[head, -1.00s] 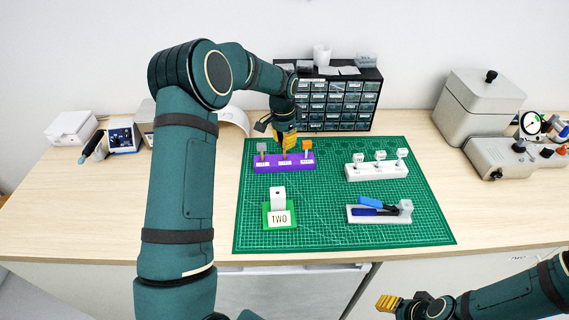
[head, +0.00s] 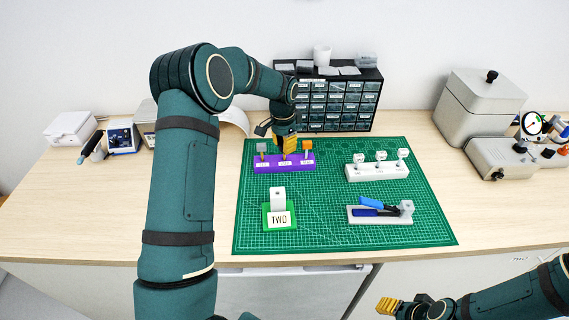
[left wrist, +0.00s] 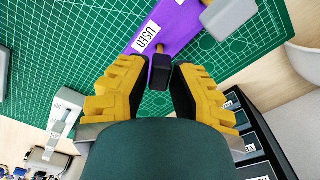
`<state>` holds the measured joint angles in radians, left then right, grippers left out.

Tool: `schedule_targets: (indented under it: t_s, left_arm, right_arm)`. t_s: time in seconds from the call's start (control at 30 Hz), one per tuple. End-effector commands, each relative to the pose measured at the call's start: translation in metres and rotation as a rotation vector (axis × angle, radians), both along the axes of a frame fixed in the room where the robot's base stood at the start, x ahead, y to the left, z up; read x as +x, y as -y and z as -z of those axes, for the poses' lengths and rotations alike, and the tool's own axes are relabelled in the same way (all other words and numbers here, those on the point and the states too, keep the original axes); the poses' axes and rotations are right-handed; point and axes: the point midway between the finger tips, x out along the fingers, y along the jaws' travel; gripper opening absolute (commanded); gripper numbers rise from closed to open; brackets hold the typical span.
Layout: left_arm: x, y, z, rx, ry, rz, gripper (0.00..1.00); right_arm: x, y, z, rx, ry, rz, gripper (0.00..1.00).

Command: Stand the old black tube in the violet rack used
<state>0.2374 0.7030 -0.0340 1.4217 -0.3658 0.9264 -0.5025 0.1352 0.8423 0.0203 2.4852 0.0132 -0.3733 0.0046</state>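The violet rack (head: 270,167) stands on the green mat, with white labels on its front; the left wrist view shows one reading USED on its violet top (left wrist: 185,25). My right gripper (head: 387,305) is low in front of the bench, finger gap unclear.
A white rack (head: 377,172) with three pale-headed tubes stands right. In front are a green stand (head: 279,226) with a TWO card and a pale holder (head: 380,217) with blue tools. A drawer cabinet (head: 345,105) rises close behind my left gripper. The mat's middle is clear.

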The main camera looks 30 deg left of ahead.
Motion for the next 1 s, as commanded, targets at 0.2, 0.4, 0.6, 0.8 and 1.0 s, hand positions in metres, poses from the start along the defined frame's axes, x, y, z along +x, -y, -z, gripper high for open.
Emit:
schedule_targets:
  t_s: [0.2, 0.4, 0.6, 0.8, 1.0]
  left_arm:
    - [0.0, 0.0, 0.0, 0.0, 0.0, 0.0, 0.41]
    - [0.0, 0.0, -0.003, 0.0, 0.001, 0.0, 0.41]
    - [0.0, -0.001, -0.03, 0.0, 0.004, 0.0, 0.41]
    - [-0.002, -0.001, -0.072, 0.001, 0.005, 0.0, 0.41]
    - [-0.003, -0.002, -0.105, 0.001, 0.003, 0.0, 0.41]
  right_arm:
    - [0.0, 0.0, 0.0, 0.0, 0.0, 0.0, 0.47]
    - [0.0, 0.0, 0.0, 0.0, 0.0, 0.0, 0.47]
    - [0.0, 0.0, 0.0, 0.0, 0.0, 0.0, 0.47]
    - [0.0, 0.0, 0.0, 0.0, 0.0, 0.0, 0.47]
    - [0.0, 0.0, 0.0, 0.0, 0.0, 0.0, 0.47]
